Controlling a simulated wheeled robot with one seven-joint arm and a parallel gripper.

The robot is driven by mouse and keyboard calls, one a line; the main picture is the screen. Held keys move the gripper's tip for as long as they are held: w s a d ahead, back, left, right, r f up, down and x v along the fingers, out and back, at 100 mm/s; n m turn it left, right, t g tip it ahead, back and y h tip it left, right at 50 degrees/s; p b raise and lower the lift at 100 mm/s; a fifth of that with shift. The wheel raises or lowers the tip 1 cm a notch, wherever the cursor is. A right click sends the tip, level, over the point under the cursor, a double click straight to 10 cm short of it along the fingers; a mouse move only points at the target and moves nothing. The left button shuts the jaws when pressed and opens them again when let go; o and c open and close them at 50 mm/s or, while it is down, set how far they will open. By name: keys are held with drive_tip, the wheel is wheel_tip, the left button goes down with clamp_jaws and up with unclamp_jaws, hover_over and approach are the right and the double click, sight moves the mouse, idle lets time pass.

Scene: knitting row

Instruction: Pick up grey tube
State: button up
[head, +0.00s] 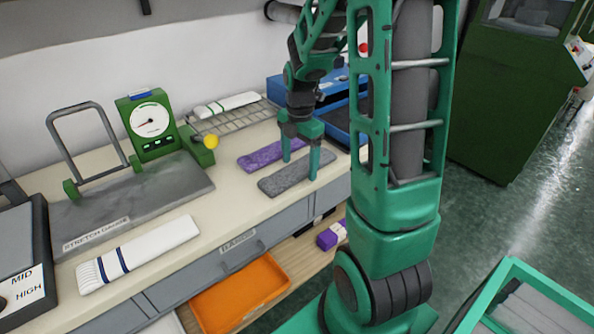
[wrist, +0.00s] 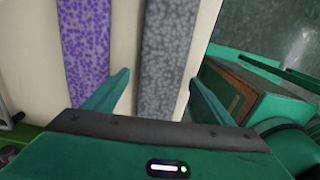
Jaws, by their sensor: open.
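The grey tube (head: 297,174) is a flat, speckled grey knitted strip lying on the pale bench top near its front edge. It also shows in the wrist view (wrist: 165,50), running away from me between my finger lines. My gripper (head: 300,165) is open above it, pointing down, with one green finger on each side of the strip. In the wrist view my gripper (wrist: 155,92) has its left finger over bare bench between the grey and purple strips, and its right finger just right of the grey strip. I cannot tell whether the fingertips touch the bench.
A purple speckled strip (head: 263,154) lies beside the grey one, to the left in the wrist view (wrist: 84,40). A wire rack (head: 235,118) and blue tray (head: 335,125) stand behind. A stretch gauge (head: 150,130) and white striped tube (head: 138,254) are left. An orange tray (head: 240,290) sits below.

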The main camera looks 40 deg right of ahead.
drive_tip(key=shift+f, duration=0.25)
drive_tip(key=c, duration=1.1)
drive_tip(key=shift+r, duration=0.1)
drive_tip(key=shift+c, duration=0.2)
